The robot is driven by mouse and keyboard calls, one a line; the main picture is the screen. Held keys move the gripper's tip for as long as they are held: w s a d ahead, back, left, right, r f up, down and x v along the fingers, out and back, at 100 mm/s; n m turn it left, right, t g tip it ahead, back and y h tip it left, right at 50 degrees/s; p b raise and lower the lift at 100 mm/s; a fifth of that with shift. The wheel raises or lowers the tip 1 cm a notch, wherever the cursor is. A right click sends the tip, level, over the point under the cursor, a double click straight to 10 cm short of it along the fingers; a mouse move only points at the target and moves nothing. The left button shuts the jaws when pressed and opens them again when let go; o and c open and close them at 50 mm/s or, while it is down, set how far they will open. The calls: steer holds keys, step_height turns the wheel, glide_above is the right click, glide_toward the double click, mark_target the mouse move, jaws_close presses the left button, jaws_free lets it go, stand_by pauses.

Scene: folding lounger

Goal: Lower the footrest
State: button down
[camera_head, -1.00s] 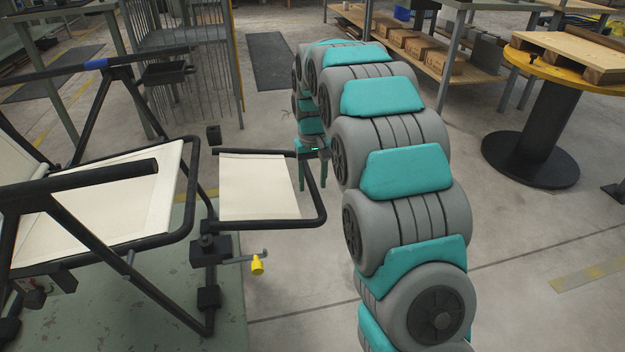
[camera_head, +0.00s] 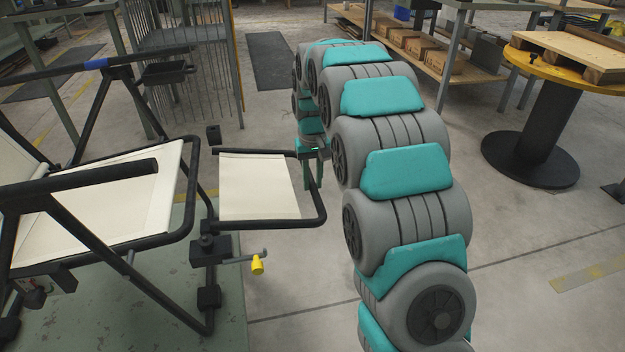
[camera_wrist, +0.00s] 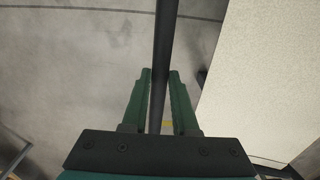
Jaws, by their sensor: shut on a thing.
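The lounger's footrest (camera_head: 256,190) is a cream fabric panel in a black tube frame, out to the right of the seat (camera_head: 110,195) and roughly level. My gripper (camera_head: 314,172) is at the far right part of the footrest's frame, pointing down. In the wrist view my green fingers (camera_wrist: 160,85) lie on both sides of the black tube (camera_wrist: 165,35) and are shut on it. The footrest panel (camera_wrist: 270,70) shows to the right of the fingers there. A lever with a yellow knob (camera_head: 257,265) sits at the hinge below the footrest's near left corner.
My arm fills the middle right of the head view. A round yellow-topped table (camera_head: 560,65) with a pallet stands at the right. A wire rack (camera_head: 185,75) stands behind the lounger. The floor (camera_head: 300,285) near the footrest's front is clear.

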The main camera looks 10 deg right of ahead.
stand_by(0.8)
steer(key=shift+a+f+y, duration=0.1)
steer(key=shift+f+y, duration=0.2)
steer(key=shift+f, duration=0.25)
steer(key=a+f+y+b, duration=0.3)
steer(key=f, duration=0.4)
steer(key=a+f+y+b, duration=0.4)
steer(key=f, duration=0.2)
steer(key=shift+f, duration=0.4)
steer(key=c, duration=0.7)
jaws_free()
